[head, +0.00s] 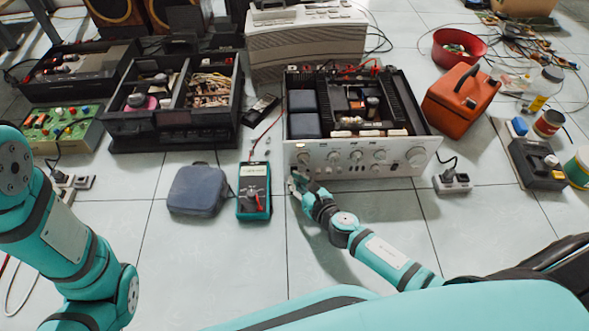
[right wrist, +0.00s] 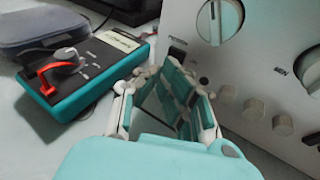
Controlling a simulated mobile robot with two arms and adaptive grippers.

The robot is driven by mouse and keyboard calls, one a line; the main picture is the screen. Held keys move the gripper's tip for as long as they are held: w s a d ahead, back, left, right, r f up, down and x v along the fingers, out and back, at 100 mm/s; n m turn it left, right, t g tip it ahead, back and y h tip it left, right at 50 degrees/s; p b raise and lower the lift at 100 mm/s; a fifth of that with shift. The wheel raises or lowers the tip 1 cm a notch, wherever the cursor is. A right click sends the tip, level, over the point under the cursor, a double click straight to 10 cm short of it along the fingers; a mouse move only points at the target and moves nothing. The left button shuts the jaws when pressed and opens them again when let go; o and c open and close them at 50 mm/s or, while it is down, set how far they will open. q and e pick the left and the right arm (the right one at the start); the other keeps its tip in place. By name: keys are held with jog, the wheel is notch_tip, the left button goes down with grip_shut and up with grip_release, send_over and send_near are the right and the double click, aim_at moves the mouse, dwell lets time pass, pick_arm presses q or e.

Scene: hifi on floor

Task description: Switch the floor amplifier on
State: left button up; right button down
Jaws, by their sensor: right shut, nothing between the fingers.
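The floor amplifier (head: 340,158) stands on the tiles with a silver front panel, several knobs and an open top showing its inside. In the right wrist view its panel (right wrist: 262,45) fills the right side. A small dark power switch (right wrist: 178,53) sits below a printed label at the panel's left end. My right gripper (head: 297,182) is shut and empty, low in front of the panel's left end. In the right wrist view its fingers (right wrist: 172,85) are just below the switch; I cannot tell whether they touch the panel. My left arm shows at the left, its gripper out of view.
A teal multimeter (head: 254,190) and a grey-blue case (head: 197,190) lie left of my right gripper. A power socket block (head: 452,181) and an orange box (head: 460,100) are right of the amplifier. Open floor lies in front.

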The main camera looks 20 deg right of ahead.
jog(key=shift+s+a, duration=0.15)
jog(key=shift+s, duration=0.45)
jog(key=shift+s+a+f+b, duration=0.15)
jog(key=shift+s+a, duration=0.05)
jog(key=shift+s, duration=0.45)
jog(key=shift+s+a+f+b, duration=0.1)
jog(key=shift+s+a+b, duration=0.1)
jog(key=shift+s, duration=0.5)
jog(key=shift+s+a+f+b, duration=0.1)
jog(key=shift+s+a+f, duration=0.1)
jog(key=shift+s, duration=0.45)
jog(key=shift+s+a+r, duration=0.1)
jog(key=shift+s, duration=0.25)
jog(key=shift+s, duration=0.1)
